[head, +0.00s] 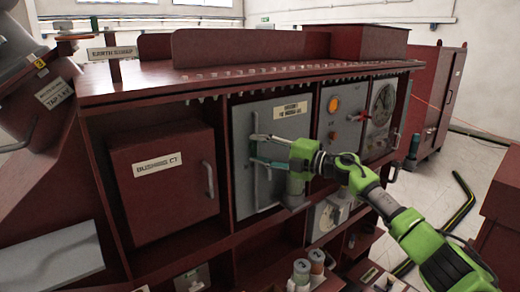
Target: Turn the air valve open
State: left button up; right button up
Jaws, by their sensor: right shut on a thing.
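A grey panel door (285,125) is set in the middle of the dark red cabinet, with a small label that is too blurred to read. A long vertical grey handle (256,185) stands at its left side. My right gripper (252,149) reaches in from the right and is shut on the grey handle, one finger above the other. The gripper and my green arm hide part of the door and the panels right of it. No part labelled as an air valve can be made out. My left gripper is not in view.
A red door labelled "BUSHING CT" (165,180) is left of the grey door. A panel with an orange lamp (333,104) and a round gauge (383,104) are to the right. Small bottles (301,271) stand below. A black-yellow cable (463,205) lies on the floor.

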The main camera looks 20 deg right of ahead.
jog(key=o, duration=1.1)
jog(key=shift+o, duration=0.2)
jog(key=shift+d, duration=0.1)
jog(key=v, duration=1.2)
